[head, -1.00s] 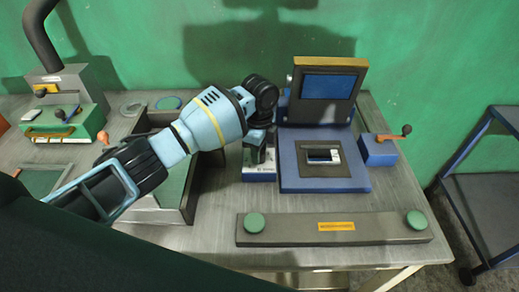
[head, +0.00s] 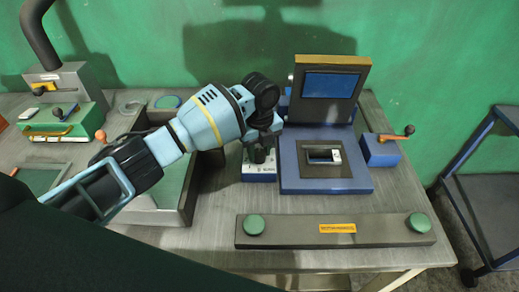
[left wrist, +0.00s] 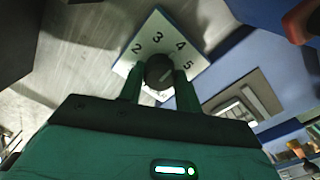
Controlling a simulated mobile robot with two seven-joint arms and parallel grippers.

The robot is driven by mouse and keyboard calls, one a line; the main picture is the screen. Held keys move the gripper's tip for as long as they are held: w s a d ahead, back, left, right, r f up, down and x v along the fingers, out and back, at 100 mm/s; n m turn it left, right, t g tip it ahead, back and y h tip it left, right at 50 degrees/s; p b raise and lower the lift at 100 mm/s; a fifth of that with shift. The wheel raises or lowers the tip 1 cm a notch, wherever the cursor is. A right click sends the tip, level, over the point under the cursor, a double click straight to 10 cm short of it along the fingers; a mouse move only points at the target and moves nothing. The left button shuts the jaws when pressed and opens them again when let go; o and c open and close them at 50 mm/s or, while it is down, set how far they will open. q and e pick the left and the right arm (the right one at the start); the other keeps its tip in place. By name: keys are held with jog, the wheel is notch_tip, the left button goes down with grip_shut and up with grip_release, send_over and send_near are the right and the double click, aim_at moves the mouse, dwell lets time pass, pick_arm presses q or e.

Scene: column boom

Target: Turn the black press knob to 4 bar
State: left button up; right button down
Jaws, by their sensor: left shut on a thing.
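The black press knob (left wrist: 158,68) stands on a white dial plate marked 2, 3, 4 and 5 (left wrist: 143,55). A pale mark on the knob slants to the upper right, toward the 4 and 5 side; its exact reading is hard to tell. My left gripper (left wrist: 160,82) has its two green fingers on either side of the knob, shut on it. In the head view my left gripper (head: 261,152) comes down from above onto the small blue dial box (head: 258,177) and largely hides the knob. My right gripper is not in view.
The blue press (head: 290,184) with its raised lid stands just right of the dial box. A grey bar with two green buttons (head: 335,240) lies in front. A dark tray (head: 186,200) is on the left.

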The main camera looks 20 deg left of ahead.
aim_at(260, 152)
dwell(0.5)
pick_arm(q)
jog(key=o, duration=1)
jog(key=shift+r, duration=3.9)
